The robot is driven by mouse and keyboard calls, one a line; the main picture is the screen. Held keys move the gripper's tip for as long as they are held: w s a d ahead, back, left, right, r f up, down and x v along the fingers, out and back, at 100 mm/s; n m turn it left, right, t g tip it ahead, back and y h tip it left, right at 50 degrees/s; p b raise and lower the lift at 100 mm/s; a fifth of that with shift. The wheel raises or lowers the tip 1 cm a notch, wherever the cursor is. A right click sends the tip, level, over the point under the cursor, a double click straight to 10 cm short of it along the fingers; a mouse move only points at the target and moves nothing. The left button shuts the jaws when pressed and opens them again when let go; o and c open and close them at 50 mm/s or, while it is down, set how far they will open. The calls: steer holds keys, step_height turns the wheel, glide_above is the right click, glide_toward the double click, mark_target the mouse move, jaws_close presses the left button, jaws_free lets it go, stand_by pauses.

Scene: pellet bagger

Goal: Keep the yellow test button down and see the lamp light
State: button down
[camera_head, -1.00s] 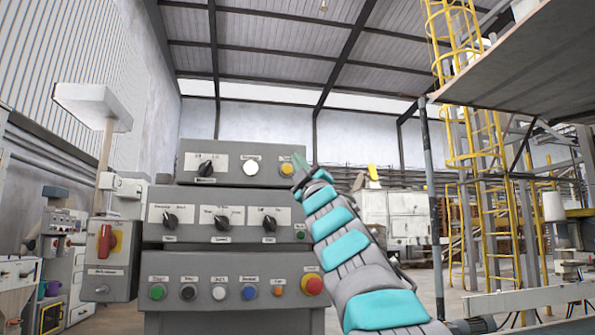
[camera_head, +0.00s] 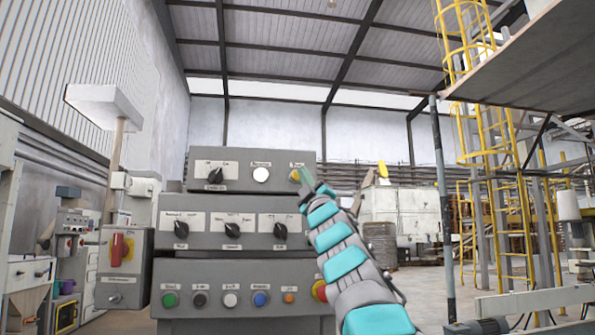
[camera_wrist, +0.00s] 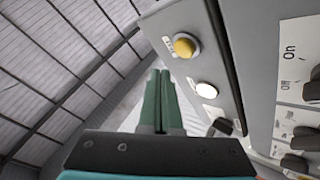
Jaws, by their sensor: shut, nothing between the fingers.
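The yellow test button (camera_head: 294,175) is at the right end of the top panel box. My gripper (camera_head: 305,170) is shut and empty, with its green fingers just right of the button and partly over it. In the wrist view the button (camera_wrist: 185,45) is fully visible, up and to the right of the closed fingertips (camera_wrist: 160,73). A gap shows between them in the picture, and I see no contact. The round white lamp (camera_head: 261,174) is left of the button and also shows in the wrist view (camera_wrist: 206,90). It looks pale white; I cannot tell if it is lit.
Below are a box with several black selector knobs (camera_head: 232,229) and a row of coloured buttons (camera_head: 230,299). My arm partly covers the red mushroom button (camera_head: 320,290). A red-handled switch box (camera_head: 122,255) hangs on the left. Open space lies right of the panel.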

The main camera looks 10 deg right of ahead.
mark_target(297, 175)
steer(key=shift+w+p, duration=0.65)
steer(key=shift+w, duration=0.65)
steer(key=shift+w+r, duration=0.15)
stand_by(1.0)
steer(key=shift+w+p, duration=0.2)
steer(key=shift+p, duration=0.1)
steer(key=shift+w+p, duration=0.4)
steer(key=shift+w, duration=0.15)
stand_by(1.8)
steer(key=shift+s, duration=0.15)
stand_by(0.8)
steer(key=shift+s+b, duration=0.7)
steer(key=shift+s, duration=0.05)
